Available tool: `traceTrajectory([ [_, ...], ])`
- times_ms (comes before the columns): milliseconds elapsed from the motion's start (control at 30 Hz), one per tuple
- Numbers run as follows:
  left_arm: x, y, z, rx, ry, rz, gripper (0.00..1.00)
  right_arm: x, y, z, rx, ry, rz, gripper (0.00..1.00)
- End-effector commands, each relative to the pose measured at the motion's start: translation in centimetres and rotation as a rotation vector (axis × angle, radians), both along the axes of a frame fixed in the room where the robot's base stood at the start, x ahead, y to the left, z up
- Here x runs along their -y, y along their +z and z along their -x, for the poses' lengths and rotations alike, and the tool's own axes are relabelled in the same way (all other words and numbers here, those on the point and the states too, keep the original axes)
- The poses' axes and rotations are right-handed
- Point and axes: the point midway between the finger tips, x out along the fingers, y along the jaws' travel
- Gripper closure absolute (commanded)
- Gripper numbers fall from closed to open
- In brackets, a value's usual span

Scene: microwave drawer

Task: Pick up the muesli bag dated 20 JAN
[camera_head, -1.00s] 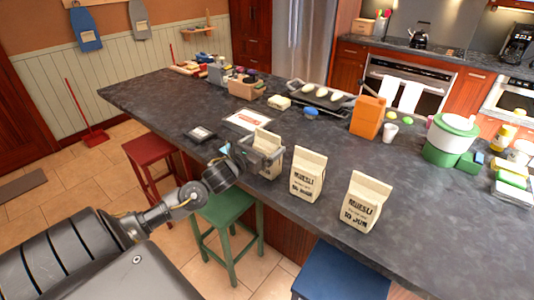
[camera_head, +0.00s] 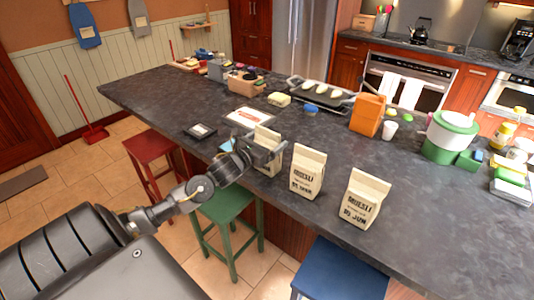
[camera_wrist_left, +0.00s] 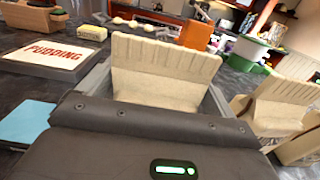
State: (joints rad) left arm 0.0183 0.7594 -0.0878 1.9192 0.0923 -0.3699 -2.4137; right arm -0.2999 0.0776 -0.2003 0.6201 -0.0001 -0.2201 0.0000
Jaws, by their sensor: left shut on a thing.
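Three cream paper muesli bags stand in a row along the near side of the dark counter. My left gripper (camera_head: 268,158) is shut on the leftmost bag (camera_head: 266,138), with its fingers on either side. That bag's crimped top (camera_wrist_left: 165,70) fills the middle of the left wrist view. Its date is hidden by the gripper. The middle bag (camera_head: 306,172) stands free just to the right; its date print is too small to read surely. The right bag (camera_head: 363,198) reads 10 JUN. My right gripper is not in view.
A PUDDING card (camera_head: 248,117) and a dark framed item (camera_head: 200,131) lie left of the held bag. An orange block (camera_head: 367,115) and a green-white container (camera_head: 448,137) stand to the right. Stools (camera_head: 228,207) line the counter's near edge.

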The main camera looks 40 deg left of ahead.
Motion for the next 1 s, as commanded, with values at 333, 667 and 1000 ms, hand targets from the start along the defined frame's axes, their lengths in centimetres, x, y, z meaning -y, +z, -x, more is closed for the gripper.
traceTrajectory([
  [333, 0.0, 1.1, 0.0, 0.006, -0.001, -0.003, 0.64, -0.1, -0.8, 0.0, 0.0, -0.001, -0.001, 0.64],
  [667, 2.6, 8.2, 3.5, 0.01, -0.005, -0.007, 0.64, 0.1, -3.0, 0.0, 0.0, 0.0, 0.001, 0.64],
  [1000, 7.1, 12.4, 9.6, 0.005, -0.004, 0.0, 0.64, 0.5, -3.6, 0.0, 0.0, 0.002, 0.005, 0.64],
])
